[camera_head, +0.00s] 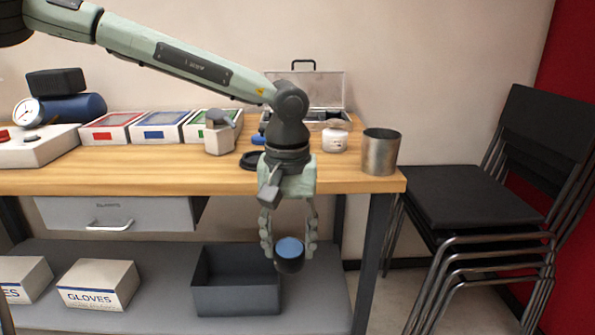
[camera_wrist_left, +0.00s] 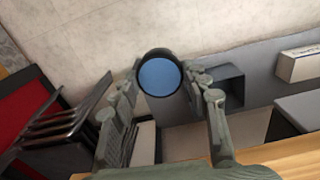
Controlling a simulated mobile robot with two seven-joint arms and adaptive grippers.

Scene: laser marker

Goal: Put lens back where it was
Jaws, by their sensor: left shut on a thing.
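The lens (camera_head: 290,253) is a short black cylinder with a blue glass face. My left gripper (camera_head: 289,246) points down and is shut on the lens, one finger on each side. It holds the lens in the air in front of the table's front edge, and in the head view the lens overlaps the right side of the grey bin. In the left wrist view the lens (camera_wrist_left: 159,75) shows its round blue face between the fingers. A dark round piece (camera_head: 250,160) lies on the table, partly hidden behind my gripper. My right gripper is not in view.
On the wooden table (camera_head: 130,182) stand a metal cup (camera_head: 380,152), a white jar (camera_head: 335,138), an open case (camera_head: 318,90) and several coloured-label boxes. Below are a drawer (camera_head: 110,214), an open grey bin (camera_head: 208,300) and a glove box (camera_head: 98,284). Stacked chairs (camera_head: 480,195) stand right.

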